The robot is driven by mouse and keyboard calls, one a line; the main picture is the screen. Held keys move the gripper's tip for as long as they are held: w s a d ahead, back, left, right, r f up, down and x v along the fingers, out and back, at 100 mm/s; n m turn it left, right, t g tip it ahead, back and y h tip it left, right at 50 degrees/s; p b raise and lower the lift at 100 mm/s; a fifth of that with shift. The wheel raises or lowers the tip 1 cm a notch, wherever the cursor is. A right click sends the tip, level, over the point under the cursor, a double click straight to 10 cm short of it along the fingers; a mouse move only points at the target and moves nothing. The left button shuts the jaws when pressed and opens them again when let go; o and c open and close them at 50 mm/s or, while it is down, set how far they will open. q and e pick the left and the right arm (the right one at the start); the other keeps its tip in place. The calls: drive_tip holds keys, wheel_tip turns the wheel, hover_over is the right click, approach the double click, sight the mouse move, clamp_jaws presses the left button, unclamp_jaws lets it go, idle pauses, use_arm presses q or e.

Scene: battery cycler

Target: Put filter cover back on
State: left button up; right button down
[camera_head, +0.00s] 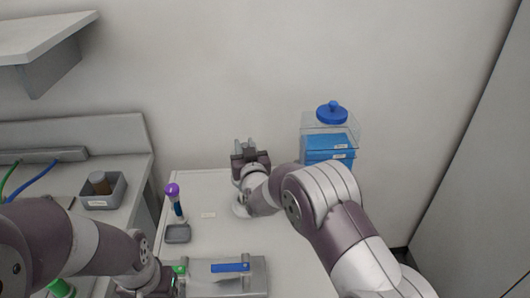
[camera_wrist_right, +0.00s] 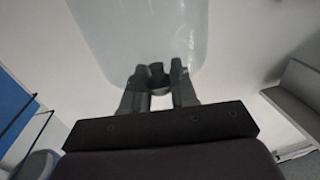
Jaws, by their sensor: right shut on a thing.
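My right gripper (camera_head: 245,147) points up in front of the back wall, left of a clear box (camera_head: 346,123) with blue contents. In the right wrist view, the gripper (camera_wrist_right: 158,72) is shut on a small dark knob between its fingertips. A pale translucent panel with rounded corners, seemingly the filter cover (camera_wrist_right: 140,35), spreads just beyond the fingertips and appears joined to that knob. I cannot make out the panel in the head view. My left gripper (camera_head: 158,283) is at the bottom left, partly cut off and hidden; its jaws are unclear.
The clear box has a blue knob (camera_head: 332,112) on top. A purple-topped tool (camera_head: 173,195) stands by a small grey tray (camera_head: 177,233) on the white table (camera_head: 215,195). A grey fixture with a blue bar (camera_head: 230,267) lies in front. A shelf (camera_head: 40,40) overhangs at left.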

drive_tip(key=shift+w+a, duration=0.1)
drive_tip(key=shift+s+a+f, duration=0.2)
drive_tip(key=shift+s+f, duration=0.1)
drive_tip(key=shift+s, duration=0.05)
use_arm(q)
wheel_tip(320, 180, down, 9)
drive_tip(key=b, duration=0.8)
drive_tip(key=shift+s+a+r+b, duration=0.1)
drive_tip(key=shift+s+a+b, duration=0.05)
drive_tip(key=shift+b, duration=0.25)
use_arm(e)
wheel_tip(320, 180, down, 10)
drive_tip(key=shift+w+d+r, duration=0.1)
drive_tip(key=shift+r, duration=0.05)
use_arm(q)
drive_tip(key=shift+f+b, duration=0.75)
use_arm(e)
drive_tip(key=shift+f, duration=0.25)
drive_tip(key=shift+c, duration=1.6)
unclamp_jaws()
use_arm(q)
drive_tip(key=shift+r, duration=0.1)
